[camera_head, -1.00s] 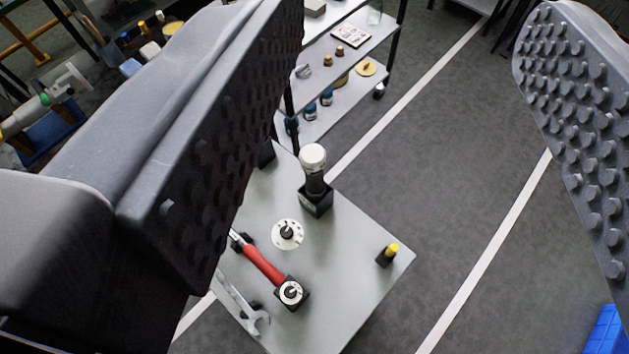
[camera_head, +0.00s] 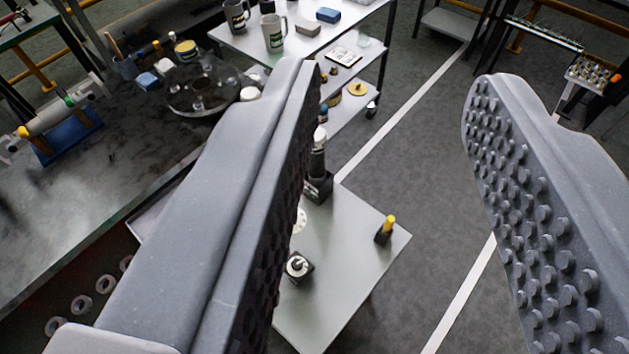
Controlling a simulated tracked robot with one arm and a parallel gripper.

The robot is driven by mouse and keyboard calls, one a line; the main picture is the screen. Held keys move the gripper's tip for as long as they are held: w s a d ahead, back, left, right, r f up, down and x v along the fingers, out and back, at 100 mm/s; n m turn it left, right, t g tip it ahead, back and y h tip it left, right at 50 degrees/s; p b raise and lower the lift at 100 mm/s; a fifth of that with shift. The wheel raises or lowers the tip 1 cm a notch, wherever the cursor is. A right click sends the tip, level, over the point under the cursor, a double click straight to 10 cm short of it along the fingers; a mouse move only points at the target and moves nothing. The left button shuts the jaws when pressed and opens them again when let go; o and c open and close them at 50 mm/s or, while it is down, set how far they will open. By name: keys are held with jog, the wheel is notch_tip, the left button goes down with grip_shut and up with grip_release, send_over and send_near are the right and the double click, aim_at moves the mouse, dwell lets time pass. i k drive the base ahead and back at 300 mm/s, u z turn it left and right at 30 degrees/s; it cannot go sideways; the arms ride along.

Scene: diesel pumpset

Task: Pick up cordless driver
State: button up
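My gripper (camera_head: 392,78) is open, with its two studded grey fingers wide apart and nothing between them. Beyond and below the fingers is a small pale grey table (camera_head: 345,262). On it stands a dark upright tool (camera_head: 318,160) with a pale round top, set in a black block-shaped holder and partly hidden by the left finger. It may be the cordless driver, but I cannot tell for sure. A small yellow-topped item (camera_head: 386,230) stands in a black holder near the table's right corner. A black square piece with a round metal top (camera_head: 298,266) sits beside the left finger.
A shelf cart (camera_head: 335,35) with mugs and small items stands behind the table. A dark workbench (camera_head: 60,190) with a round tray (camera_head: 200,92) fills the left. Grey floor with white lines (camera_head: 410,120) is open to the right.

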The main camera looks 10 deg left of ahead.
aim_at(317, 171)
jog(key=z, duration=1.35)
jog(key=k, duration=0.65)
jog(key=u, duration=1.05)
jog(key=i, duration=1)
jog(key=z, duration=0.05)
